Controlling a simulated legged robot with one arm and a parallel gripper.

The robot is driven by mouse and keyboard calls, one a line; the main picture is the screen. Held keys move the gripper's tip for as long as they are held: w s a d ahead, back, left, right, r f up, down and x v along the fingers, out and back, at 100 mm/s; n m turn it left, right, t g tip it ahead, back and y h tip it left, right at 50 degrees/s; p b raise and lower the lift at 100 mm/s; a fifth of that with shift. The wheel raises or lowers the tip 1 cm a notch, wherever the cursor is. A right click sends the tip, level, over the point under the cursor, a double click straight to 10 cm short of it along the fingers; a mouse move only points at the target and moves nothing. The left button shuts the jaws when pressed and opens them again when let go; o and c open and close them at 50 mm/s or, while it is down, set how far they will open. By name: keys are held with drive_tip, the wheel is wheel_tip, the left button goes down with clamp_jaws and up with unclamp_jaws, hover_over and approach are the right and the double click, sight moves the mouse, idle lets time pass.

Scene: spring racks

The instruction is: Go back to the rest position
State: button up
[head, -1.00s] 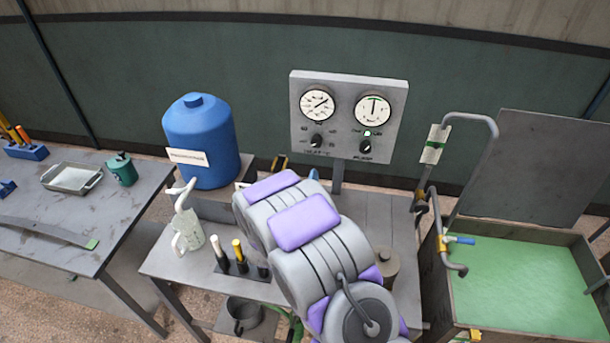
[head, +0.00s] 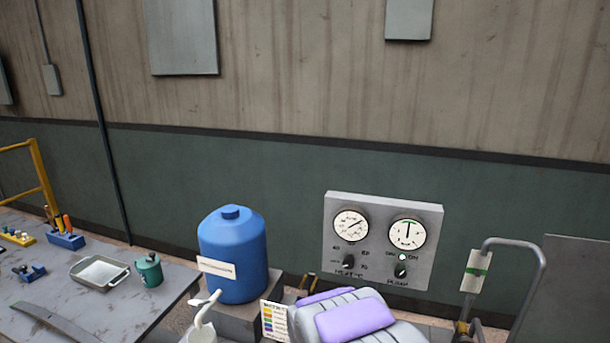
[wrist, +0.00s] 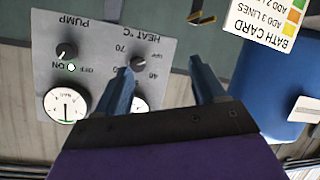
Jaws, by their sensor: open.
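My gripper (wrist: 165,95) shows in the wrist view with its two blue-grey fingers apart and nothing between them. Past the fingers, the control panel (wrist: 100,45) appears upside down, with the HEAT knob (wrist: 140,63) close to the left finger in the picture. In the head view the same panel (head: 383,238) stands at right of centre, with two gauges and the HEAT and PUMP knobs. A small light by the PUMP knob (head: 400,271) glows near ON. My purple and grey arm (head: 350,318) is at the bottom of the head view; my gripper is hidden there.
A blue tank (head: 232,255) stands left of the panel, with a bath card (head: 273,320) beside it. The left table (head: 150,316) holds a tray (head: 99,271), a green pot (head: 148,270) and tools. A bent pipe (head: 538,270) rises at right.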

drive_tip(key=s+d+r+m+g+y+b, duration=0.1)
drive_tip(key=s+g, duration=0.6)
drive_tip(key=s, duration=1.6)
drive_tip(key=s+d+r+m+g+y+b, duration=0.1)
drive_tip(key=s+d+r+g+b, duration=0.2)
drive_tip(key=s, duration=2.1)
drive_tip(key=d+g+b, duration=0.2)
drive_tip(key=d+g, duration=0.1)
drive_tip(key=g, duration=0.2)
drive_tip(key=shift+s+d+r+y, duration=0.15)
drive_tip(key=shift+r+y, duration=0.1)
drive_tip(key=shift+y, duration=0.15)
